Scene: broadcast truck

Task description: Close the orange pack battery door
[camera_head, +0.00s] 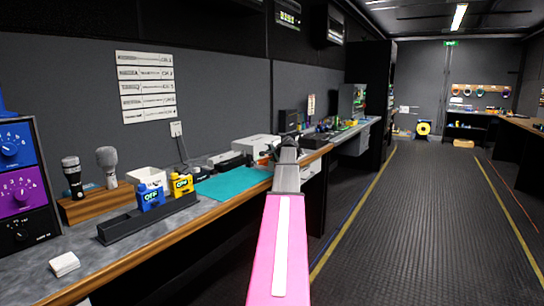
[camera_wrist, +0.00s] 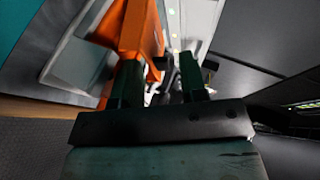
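An orange part (camera_wrist: 138,30), seemingly the orange pack's battery door, fills the upper left of the wrist view, tilted and close to my left finger. I cannot tell whether they touch. It joins an off-white body (camera_wrist: 85,48). In the head view a whitish device (camera_head: 256,144) stands on the left bench, with a little orange (camera_head: 267,154) beside my arm's end. My gripper (camera_wrist: 161,78) has its two dark fingers apart with no held object clear between them. In the head view my gripper (camera_head: 289,141) is at the bench edge, and my arm hides part of the device.
A teal mat (camera_head: 232,185) lies on the bench before the device. Blue (camera_head: 151,197) and yellow (camera_head: 181,185) packs stand in a dark rack (camera_head: 135,224). Microphones stand in a wooden block (camera_head: 95,204). The floor aisle (camera_head: 410,220) on the right is clear.

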